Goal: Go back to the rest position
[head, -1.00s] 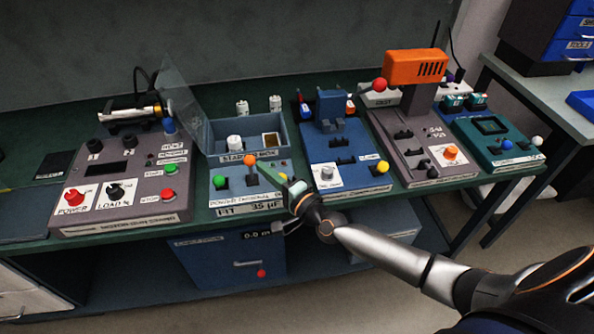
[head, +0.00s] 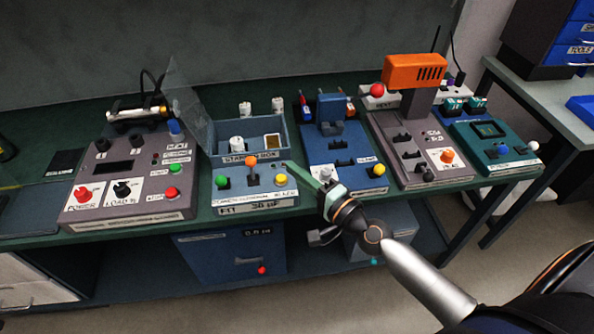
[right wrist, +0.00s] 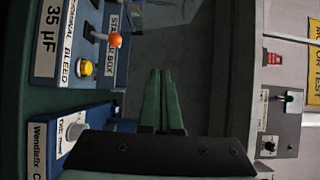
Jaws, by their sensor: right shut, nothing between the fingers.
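My right gripper (head: 302,172) reaches in from the lower right in the head view. Its green fingers are shut with nothing between them, and they point up and left over the right part of the starter box station (head: 268,202). In the right wrist view the two green fingers (right wrist: 162,100) lie side by side, over the bench. The station's orange knob (head: 251,161) and yellow button (head: 281,179) are left of the fingertips. My left gripper is not in view.
A grey power panel (head: 120,208) stands at the left of the bench. The blue station (head: 345,185), a grey station with an orange top (head: 415,70) and a teal station (head: 495,147) stand to the right. A blue cabinet (head: 205,262) is below. Open floor shows at the lower right.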

